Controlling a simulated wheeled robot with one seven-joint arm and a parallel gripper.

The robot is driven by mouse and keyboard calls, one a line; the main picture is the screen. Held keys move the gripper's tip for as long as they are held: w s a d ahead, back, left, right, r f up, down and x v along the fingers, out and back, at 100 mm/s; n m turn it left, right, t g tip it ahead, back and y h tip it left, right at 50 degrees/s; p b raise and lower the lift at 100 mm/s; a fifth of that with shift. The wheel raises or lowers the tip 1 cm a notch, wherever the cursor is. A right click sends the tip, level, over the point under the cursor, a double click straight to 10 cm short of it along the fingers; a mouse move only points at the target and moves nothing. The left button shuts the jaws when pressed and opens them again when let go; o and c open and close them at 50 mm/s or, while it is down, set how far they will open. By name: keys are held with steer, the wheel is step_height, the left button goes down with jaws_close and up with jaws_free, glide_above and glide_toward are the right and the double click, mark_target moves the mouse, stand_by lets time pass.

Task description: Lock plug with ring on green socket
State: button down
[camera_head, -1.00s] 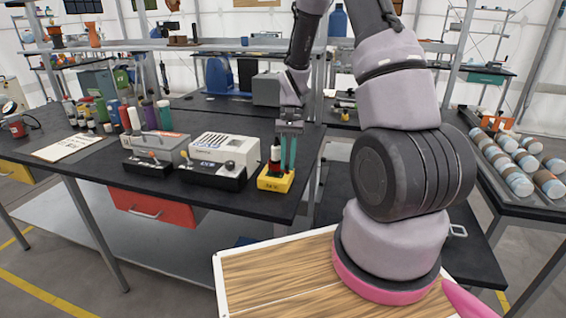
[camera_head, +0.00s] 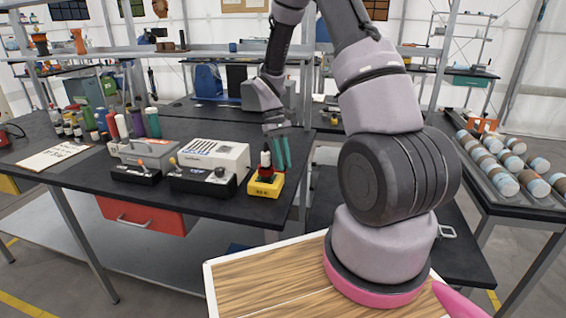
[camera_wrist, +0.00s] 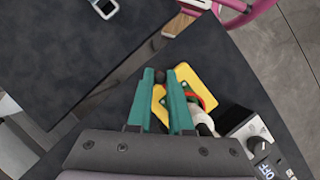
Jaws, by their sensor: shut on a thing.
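A yellow block (camera_head: 266,187) sits at the right end of the black workbench, with an upright black, white and red plug (camera_head: 265,160) on it. The block (camera_wrist: 203,84) also shows in the wrist view, with a red and green curved part (camera_wrist: 203,101) partly hidden by a finger. I cannot clearly tell ring from socket. My gripper (camera_head: 284,168), with teal fingers, points down right beside the plug. In the wrist view its fingertips (camera_wrist: 159,73) are shut on a small dark knob (camera_wrist: 158,73) at the block's edge.
A white-topped device (camera_head: 215,158) and a grey box with a lever (camera_head: 143,152) stand left of the block. Several bottles (camera_head: 120,125) stand farther left. The bench's right edge is close to the block. A side table holds several cylinders (camera_head: 510,162).

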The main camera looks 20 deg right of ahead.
stand_by(0.5)
steer(key=c, duration=0.8)
jaws_free()
steer(key=shift+c, duration=0.2)
steer(key=v, duration=1)
steer(key=shift+r, duration=0.4)
steer(key=shift+w, duration=0.1)
steer(key=s+a+r+m+t+y, duration=0.2)
steer(key=s+r+m+t, duration=0.4)
steer(key=s+r, duration=1.6)
steer(key=r+t, duration=0.1)
steer(key=t, duration=0.4)
steer(key=shift+r+t+y, duration=0.25)
steer(key=shift+t+y, duration=0.15)
